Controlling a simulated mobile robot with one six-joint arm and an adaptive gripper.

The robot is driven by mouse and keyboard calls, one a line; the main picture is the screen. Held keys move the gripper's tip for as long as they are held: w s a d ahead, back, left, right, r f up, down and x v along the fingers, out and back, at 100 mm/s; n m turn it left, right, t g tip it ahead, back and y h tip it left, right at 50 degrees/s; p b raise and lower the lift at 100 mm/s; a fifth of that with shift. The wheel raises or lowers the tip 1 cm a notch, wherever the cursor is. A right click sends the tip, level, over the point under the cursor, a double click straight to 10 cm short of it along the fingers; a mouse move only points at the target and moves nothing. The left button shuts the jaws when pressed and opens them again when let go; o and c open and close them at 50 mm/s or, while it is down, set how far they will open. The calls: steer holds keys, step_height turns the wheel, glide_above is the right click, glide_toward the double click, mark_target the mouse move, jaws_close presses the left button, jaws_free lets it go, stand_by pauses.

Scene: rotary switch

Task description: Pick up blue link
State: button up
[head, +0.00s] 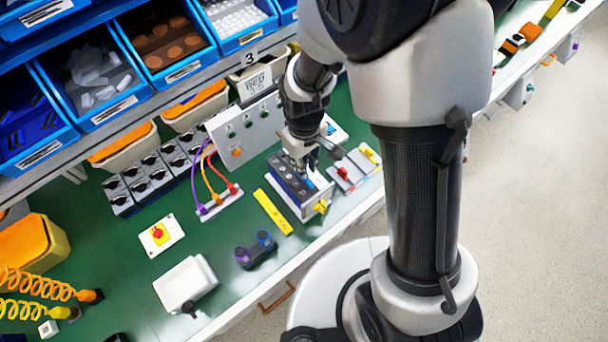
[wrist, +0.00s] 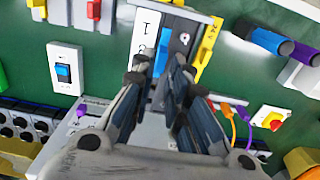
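The blue link (wrist: 163,46) looks like a slim blue bar on the marked face of a box in the wrist view. In the head view a small blue piece (head: 308,183) shows on the same white box (head: 298,206) with a dark top, mostly behind my gripper. My gripper (wrist: 160,68) is over this box, its two dark fingertips apart with a gap between them. The lower end of the blue link shows in that gap. I cannot tell whether the fingers touch it. In the head view my gripper (head: 298,150) points down at the box.
A yellow strip (head: 272,212) lies left of the box. Red and yellow levers (head: 345,173) stand to its right. A grey control panel (head: 245,130) and coloured cables (head: 212,185) are behind. A blue rocker switch (wrist: 63,73) sits nearby. Green bench (head: 110,240) is free at left.

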steer(key=shift+f+b, duration=0.9)
steer(key=shift+f, duration=1.85)
steer(key=shift+s+r, duration=0.1)
steer(key=shift+c, duration=0.4)
jaws_close()
